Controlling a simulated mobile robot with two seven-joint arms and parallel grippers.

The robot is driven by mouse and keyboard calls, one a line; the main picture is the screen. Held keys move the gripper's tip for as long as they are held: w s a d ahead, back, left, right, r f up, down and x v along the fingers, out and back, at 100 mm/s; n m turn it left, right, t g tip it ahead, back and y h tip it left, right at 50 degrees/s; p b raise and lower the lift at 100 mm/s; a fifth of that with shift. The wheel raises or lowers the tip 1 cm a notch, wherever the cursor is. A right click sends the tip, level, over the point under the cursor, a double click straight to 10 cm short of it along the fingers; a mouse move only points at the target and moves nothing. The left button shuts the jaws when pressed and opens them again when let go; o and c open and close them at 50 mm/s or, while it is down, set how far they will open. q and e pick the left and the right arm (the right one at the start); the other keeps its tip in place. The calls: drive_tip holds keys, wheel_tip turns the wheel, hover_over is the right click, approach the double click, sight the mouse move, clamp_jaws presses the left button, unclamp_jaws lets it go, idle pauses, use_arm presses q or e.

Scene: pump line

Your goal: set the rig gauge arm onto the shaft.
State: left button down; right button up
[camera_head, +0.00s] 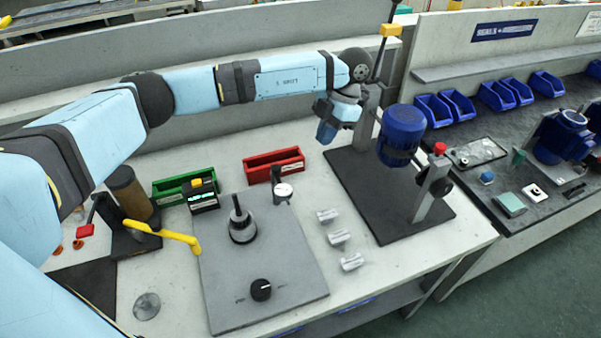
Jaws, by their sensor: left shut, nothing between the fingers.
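A grey plate (278,253) lies on the bench in front of me. On it stands a short dark shaft (237,203) rising from a round stepped hub. What looks like the rig gauge arm (277,176), a dark upright with a round pale dial (284,190), stands at the plate's back right, apart from the shaft. My left arm reaches across the back of the bench. My left gripper (327,134) is shut and empty, behind and right of the dial, near the blue motor (401,135). Its fingertips are small and hard to make out. My right gripper is not in view.
A green bin (172,190) and a red bin (273,165) sit behind the plate. A yellow lever (165,234) sticks out at its left. Several grey blocks (338,237) lie at its right. The blue motor hangs in a stand on a dark base (390,220).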

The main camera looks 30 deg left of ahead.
sight(279, 179)
use_arm(q)
drive_tip(key=s+a+f+p, duration=0.3)
drive_tip(key=s+f, duration=0.3)
drive_tip(key=f, duration=0.3)
drive_tip(key=shift+s+a+f, duration=0.2)
drive_tip(key=shift+s+a, duration=0.1)
drive_tip(key=shift+s, duration=0.1)
drive_tip(key=shift+a, duration=0.1)
